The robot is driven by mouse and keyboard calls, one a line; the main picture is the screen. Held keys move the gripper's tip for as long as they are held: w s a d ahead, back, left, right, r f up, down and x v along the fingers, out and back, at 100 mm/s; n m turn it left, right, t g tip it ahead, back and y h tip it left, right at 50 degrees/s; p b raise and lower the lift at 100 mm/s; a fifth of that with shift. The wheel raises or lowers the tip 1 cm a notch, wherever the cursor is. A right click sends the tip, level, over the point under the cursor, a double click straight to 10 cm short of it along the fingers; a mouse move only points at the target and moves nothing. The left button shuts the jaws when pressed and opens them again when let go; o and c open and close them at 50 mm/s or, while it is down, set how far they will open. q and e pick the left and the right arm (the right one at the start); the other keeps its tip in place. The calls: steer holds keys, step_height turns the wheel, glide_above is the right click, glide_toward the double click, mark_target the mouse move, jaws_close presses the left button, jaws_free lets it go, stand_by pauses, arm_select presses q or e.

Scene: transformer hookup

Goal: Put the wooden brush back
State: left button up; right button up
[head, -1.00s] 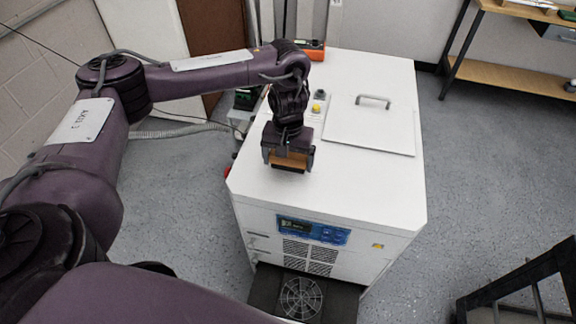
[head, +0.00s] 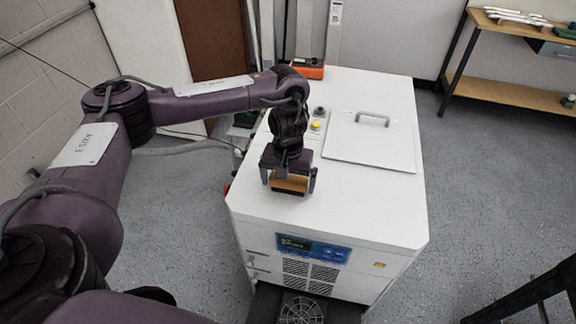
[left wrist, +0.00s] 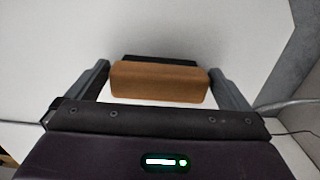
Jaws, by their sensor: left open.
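The wooden brush (head: 289,184) is a brown block with a dark strip along one side, over the white top of the cabinet near its front left. My left gripper (head: 289,178) points down at it, with one finger on each side. The jaws are open. In the left wrist view the brush (left wrist: 158,82) lies between the two fingertips (left wrist: 163,82), with a small gap at its right end. The brush looks to rest on the cabinet top. My right gripper is not in view.
The white cabinet (head: 385,215) has a lid with a handle (head: 372,118) and a yellow button (head: 316,126). An orange device (head: 309,69) sits at its back edge. A workbench (head: 510,88) stands at the back right, and a dark metal frame (head: 530,295) at the lower right.

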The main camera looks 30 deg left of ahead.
mark_target(289, 180)
arm_select(q)
step_height(289, 180, up, 12)
steer(key=p, duration=0.2)
steer(key=shift+f+p, duration=0.25)
steer(key=shift+p, duration=0.15)
